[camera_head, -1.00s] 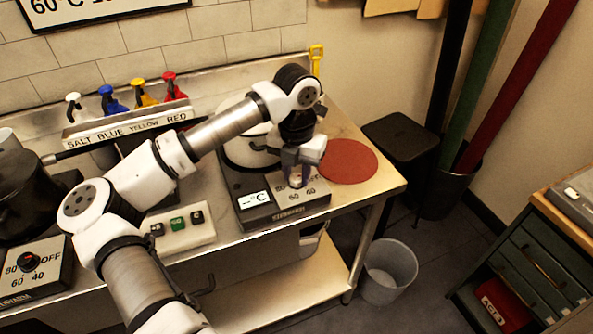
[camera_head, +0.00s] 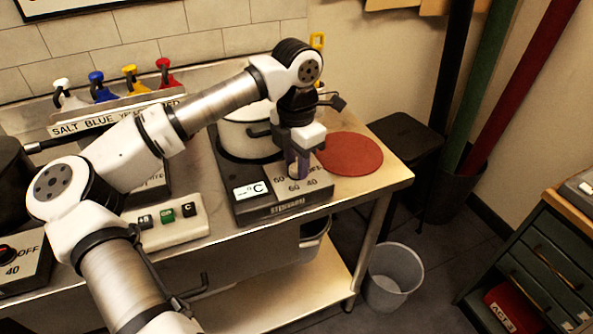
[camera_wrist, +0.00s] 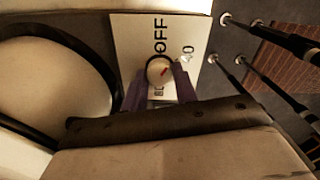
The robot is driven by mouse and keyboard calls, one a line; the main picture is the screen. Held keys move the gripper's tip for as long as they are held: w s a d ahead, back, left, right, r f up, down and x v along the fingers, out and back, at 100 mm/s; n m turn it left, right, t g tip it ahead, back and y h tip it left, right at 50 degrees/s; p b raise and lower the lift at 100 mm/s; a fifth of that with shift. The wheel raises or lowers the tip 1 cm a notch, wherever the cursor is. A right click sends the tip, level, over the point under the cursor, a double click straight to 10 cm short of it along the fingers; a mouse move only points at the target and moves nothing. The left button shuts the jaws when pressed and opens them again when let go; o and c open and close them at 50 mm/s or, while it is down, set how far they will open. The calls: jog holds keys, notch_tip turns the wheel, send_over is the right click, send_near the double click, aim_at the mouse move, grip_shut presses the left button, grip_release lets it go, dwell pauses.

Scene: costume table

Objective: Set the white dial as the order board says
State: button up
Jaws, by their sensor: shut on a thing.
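The white dial (camera_wrist: 160,70) sits on a white plate (camera_wrist: 135,38) lettered OFF, with part of another number to the right. Its red mark points up and right in the wrist view, between OFF and that number. My gripper (camera_wrist: 159,85) is shut on the dial, one purple finger on each side. In the head view my gripper (camera_head: 299,170) points down at the front of the right hotplate (camera_head: 245,208) and hides the dial. The hotplate's display (camera_head: 252,190) shows dashes and °C. Only the lower edge of the order board (camera_head: 62,10) shows, its writing out of view.
A pale pot (camera_head: 240,138) stands on the hotplate behind my gripper. A red round mat (camera_head: 350,154) lies to the right. A button box (camera_head: 180,228) and another dial unit (camera_head: 22,262) are to the left.

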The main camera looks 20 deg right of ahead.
jog(key=m+b, duration=0.2)
jog(key=m, duration=0.2)
jog(key=shift+m, duration=0.4)
jog(key=m+b, duration=0.1)
jog(key=m, duration=0.3)
jog(key=shift+m+b, duration=0.3)
jog(key=shift+b, duration=0.05)
jog(key=m, duration=0.4)
jog(key=shift+b, duration=0.3)
jog(key=shift+m, duration=2.1)
jog(key=o, duration=1)
jog(key=shift+c, duration=0.2)
jog(key=shift+r, duration=0.15)
